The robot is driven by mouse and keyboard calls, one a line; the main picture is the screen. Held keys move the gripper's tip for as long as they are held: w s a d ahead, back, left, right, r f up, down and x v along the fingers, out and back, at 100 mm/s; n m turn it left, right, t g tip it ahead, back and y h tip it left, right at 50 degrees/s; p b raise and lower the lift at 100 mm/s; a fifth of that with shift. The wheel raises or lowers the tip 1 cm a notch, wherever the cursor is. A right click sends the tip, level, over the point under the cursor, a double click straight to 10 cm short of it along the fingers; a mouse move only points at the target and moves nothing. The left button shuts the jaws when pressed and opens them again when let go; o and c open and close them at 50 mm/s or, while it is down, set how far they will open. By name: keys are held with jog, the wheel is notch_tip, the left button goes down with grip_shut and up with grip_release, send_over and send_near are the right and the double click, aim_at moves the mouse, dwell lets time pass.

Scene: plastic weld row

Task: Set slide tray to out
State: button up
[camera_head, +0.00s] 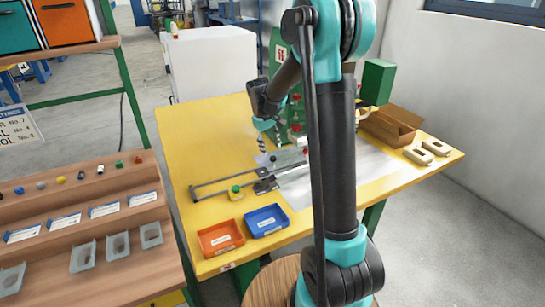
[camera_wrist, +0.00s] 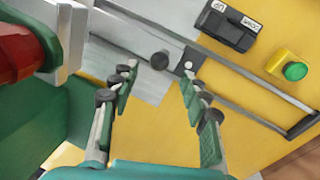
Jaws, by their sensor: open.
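The slide tray (camera_wrist: 140,81) looks like a flat grey plate at the inner end of two grey rails (camera_wrist: 246,62) in the wrist view. A dark round knob (camera_wrist: 160,61) stands at its edge. In the head view the rails (camera_head: 225,179) run left across the yellow table to a dark end bar (camera_head: 193,193). My gripper (camera_head: 268,143) is above the tray area. In the wrist view my gripper (camera_wrist: 157,76) is open and empty, and the knob appears between and beyond its fingertips. I cannot tell the gap to the knob.
A green button on a yellow box (camera_wrist: 293,71) and a dark labelled switch block (camera_wrist: 226,29) sit beside the rails. A green machine with a red part (camera_wrist: 18,52) is close on the left of the wrist view. Orange (camera_head: 220,238) and blue (camera_head: 266,221) bins stand at the table front.

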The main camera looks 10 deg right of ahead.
aim_at(273, 156)
jog(key=shift+w+d+f, duration=0.1)
jog(key=shift+d+f, duration=0.05)
jog(key=shift+f, duration=0.75)
jog(key=shift+w+d+f, duration=0.1)
jog(key=shift+d+f, duration=0.1)
jog(key=shift+f, duration=0.7)
jog(key=shift+w+d+f, duration=0.1)
jog(key=shift+d+f, duration=0.05)
jog(key=shift+f, duration=0.75)
jog(key=shift+c, duration=0.2)
grip_shut()
